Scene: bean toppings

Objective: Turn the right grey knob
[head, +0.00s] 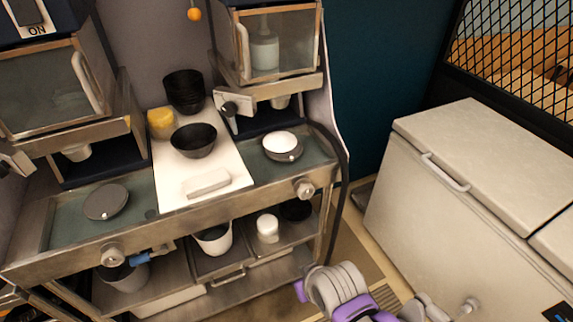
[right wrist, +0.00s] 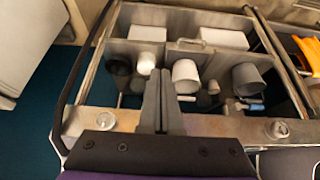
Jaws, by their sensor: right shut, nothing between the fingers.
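The right grey knob (head: 304,187) sticks out of the counter's front rail, at the right. It also shows in the right wrist view (right wrist: 105,120), left of my fingers, in a picture that looks upside down. My right gripper (right wrist: 162,75) is shut and empty, apart from the knob. In the head view only my purple and grey right arm shows at the bottom, below the knob; the fingertips are not clear. A second grey knob (head: 112,256) is at the rail's left; it shows at the right in the right wrist view (right wrist: 277,128). My left gripper is not in view.
A white chest freezer (head: 480,180) stands at the right. A black hose (head: 341,190) runs down the counter's right end. Bins and a white cup (head: 267,228) sit on the shelf below. Black bowls (head: 194,140) stand on a white board. The floor before the rail's right end looks open.

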